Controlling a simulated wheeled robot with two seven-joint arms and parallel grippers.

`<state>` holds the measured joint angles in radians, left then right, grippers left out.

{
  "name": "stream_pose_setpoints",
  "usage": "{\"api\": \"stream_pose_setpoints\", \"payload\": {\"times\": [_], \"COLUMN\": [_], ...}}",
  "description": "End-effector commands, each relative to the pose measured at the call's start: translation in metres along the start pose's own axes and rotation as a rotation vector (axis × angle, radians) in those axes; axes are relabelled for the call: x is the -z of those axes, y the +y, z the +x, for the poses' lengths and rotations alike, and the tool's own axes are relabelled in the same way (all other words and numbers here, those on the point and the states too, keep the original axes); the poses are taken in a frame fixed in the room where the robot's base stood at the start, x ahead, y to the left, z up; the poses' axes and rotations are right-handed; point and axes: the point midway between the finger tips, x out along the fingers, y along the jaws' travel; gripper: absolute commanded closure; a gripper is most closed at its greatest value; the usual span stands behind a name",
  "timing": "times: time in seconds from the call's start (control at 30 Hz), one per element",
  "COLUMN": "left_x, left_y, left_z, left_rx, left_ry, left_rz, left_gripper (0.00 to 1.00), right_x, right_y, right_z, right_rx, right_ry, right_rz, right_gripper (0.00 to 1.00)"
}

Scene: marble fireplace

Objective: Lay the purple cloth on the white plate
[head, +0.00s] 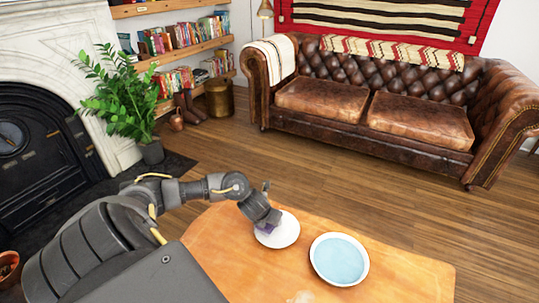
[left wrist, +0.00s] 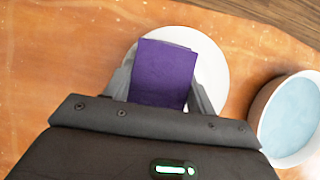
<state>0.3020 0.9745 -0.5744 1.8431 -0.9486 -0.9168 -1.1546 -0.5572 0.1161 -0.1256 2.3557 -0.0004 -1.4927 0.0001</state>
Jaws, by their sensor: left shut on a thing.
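The purple cloth (left wrist: 163,75) is a folded rectangle between the fingers of my left gripper (left wrist: 160,92). In the left wrist view it covers part of the white plate (left wrist: 208,68). In the head view only a small bit of the purple cloth (head: 264,229) shows under my left gripper (head: 266,222), over the white plate (head: 288,232). My left gripper is shut on the cloth. I cannot tell whether the cloth touches the plate. My right gripper is not in view.
A white bowl with a light blue inside (head: 339,259) stands right of the plate on the orange-brown wooden table (head: 400,285). It also shows in the left wrist view (left wrist: 291,120). A pale item (head: 301,297) is at the bottom edge. A leather sofa (head: 370,100) stands beyond.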

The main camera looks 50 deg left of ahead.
Motion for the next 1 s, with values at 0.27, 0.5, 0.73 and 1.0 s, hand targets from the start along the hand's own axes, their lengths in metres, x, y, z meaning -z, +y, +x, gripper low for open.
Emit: {"api": "stream_pose_setpoints", "payload": {"times": [0.27,0.5,0.73,1.0], "left_x": [0.002,0.002,0.002,-0.004], "left_y": [0.0,0.0,0.0,0.0], "left_z": [0.004,0.004,0.004,-0.005], "left_rx": [0.0,0.0,0.0,0.0], "left_ry": [0.0,0.0,0.0,-0.001], "left_rz": [0.0,0.0,0.0,-0.001], "left_gripper": [0.66,0.25,0.22,0.22], "right_x": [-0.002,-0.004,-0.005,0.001], "right_y": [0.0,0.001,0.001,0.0], "right_z": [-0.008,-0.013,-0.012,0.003], "right_rx": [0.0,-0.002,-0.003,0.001], "right_ry": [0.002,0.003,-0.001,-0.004], "right_rz": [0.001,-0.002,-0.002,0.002], "right_gripper": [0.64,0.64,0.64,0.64]}}
